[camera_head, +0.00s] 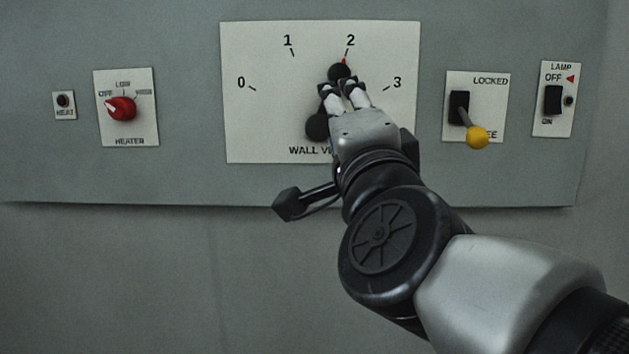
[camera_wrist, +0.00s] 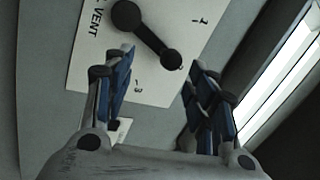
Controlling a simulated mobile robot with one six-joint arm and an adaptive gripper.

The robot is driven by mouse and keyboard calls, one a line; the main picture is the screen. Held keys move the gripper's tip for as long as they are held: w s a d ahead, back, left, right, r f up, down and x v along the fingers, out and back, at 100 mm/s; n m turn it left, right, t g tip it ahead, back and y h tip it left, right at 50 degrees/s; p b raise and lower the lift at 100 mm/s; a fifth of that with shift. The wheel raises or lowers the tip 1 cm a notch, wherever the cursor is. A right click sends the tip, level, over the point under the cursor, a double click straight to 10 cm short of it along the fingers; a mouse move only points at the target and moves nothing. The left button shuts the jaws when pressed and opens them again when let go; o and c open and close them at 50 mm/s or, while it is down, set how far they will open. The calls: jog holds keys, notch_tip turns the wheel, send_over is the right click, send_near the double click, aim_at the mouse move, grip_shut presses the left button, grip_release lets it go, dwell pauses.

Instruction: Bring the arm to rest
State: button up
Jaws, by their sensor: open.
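My gripper (camera_head: 342,88) is in front of the wall vent panel (camera_head: 270,110) in the head view, with its fingers near the end knob of the black vent lever (camera_head: 339,71). The lever's red mark is by the 2. In the wrist view my gripper (camera_wrist: 164,68) is open, and the lever's end knob (camera_wrist: 171,60) shows between the two fingertips. I cannot tell how deep the knob sits between them. The lever's hub (camera_head: 317,127) is partly hidden by my gripper in the head view.
To the right are a lever with a yellow ball (camera_head: 477,138), beside LOCKED lettering, and a black lamp switch (camera_head: 553,100) at OFF. The wall below the panel is bare.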

jog(key=s+f+n+g+y+b, duration=0.1)
jog(key=s+f+n+g, duration=0.3)
jog(key=f, duration=0.8)
jog(key=s+f+n+g+y+b, duration=0.15)
jog(key=f+n+g, duration=0.35)
jog(key=f, duration=0.6)
jog(key=s+d+f+n+g+h, duration=0.2)
jog(key=s+d+f+g, duration=0.2)
jog(key=s+f, duration=0.4)
jog(key=s+d+f+n+g+h, duration=0.2)
jog(key=s+d+f, duration=0.4)
jog(key=f, duration=0.7)
jog(key=s+n+g, duration=0.1)
jog(key=s, duration=0.1)
jog(key=shift+s+g, duration=0.4)
jog(key=shift+f, duration=0.1)
jog(key=shift+c, duration=0.4)
